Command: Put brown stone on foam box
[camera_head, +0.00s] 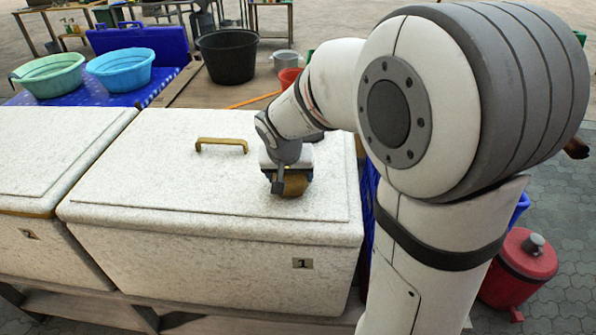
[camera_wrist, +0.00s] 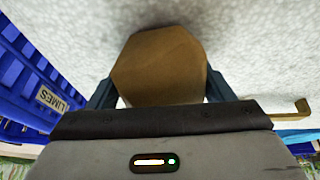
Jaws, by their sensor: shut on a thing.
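The brown stone (camera_head: 293,185) is between the fingers of my gripper (camera_head: 288,184), at the lid of the foam box. In the wrist view the stone (camera_wrist: 160,65) shows as a smooth brown block with a finger on each side. My gripper (camera_wrist: 160,90) is shut on it. The white speckled foam box (camera_head: 150,185) has a lid with a brass handle (camera_head: 222,146) and a label "1" on its front. The stone is low over the right part of the lid, right of the handle. I cannot tell whether it touches the lid.
A second foam box (camera_head: 50,150) labelled "2" stands at the left. Green (camera_head: 50,76) and blue (camera_head: 121,70) basins and a black tub (camera_head: 229,57) stand behind. A blue crate marked "LIMES" (camera_wrist: 40,88) is beside the box. A red canister (camera_head: 521,268) is at the right. The lid's left part is clear.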

